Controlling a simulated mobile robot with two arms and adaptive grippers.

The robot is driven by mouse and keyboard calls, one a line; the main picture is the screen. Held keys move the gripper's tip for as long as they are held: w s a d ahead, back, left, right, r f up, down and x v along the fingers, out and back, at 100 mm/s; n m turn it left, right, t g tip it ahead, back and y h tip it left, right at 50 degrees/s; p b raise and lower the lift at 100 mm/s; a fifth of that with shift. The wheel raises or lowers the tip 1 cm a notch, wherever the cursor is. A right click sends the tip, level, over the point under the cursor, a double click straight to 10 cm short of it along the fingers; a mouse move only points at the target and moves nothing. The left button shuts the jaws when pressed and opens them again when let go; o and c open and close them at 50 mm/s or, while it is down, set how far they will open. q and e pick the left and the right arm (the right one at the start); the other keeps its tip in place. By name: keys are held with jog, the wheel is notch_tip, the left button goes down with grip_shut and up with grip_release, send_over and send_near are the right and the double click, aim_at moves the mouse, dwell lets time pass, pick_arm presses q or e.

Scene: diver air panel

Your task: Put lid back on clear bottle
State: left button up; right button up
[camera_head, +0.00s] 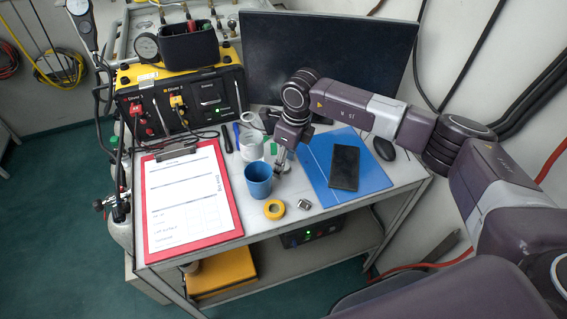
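A pale, whitish container (251,145) that may be the clear bottle stands on the table behind a blue cup (258,181). Its top is small in the view, and I cannot tell whether a lid is on it. A small silvery piece (304,204) lies near the front edge, right of the yellow ring; I cannot tell whether it is the lid. My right gripper (281,167) points down just right of the pale container and behind the cup. Its fingers are too small to tell whether they are apart or hold anything. My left gripper is not in view.
A yellow tape-like ring (274,209) lies in front of the cup. A red clipboard (236,226) fills the left, a blue folder (375,184) with a black phone (344,168) the right. The yellow-black air panel (190,98) and monitor (325,50) stand behind.

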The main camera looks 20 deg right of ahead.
jog(key=shift+f, duration=0.25)
jog(key=shift+c, duration=0.4)
jog(key=c, duration=0.7)
jog(key=shift+r, duration=0.1)
notch_tip(320, 180, up, 20)
jog(key=b, duration=0.4)
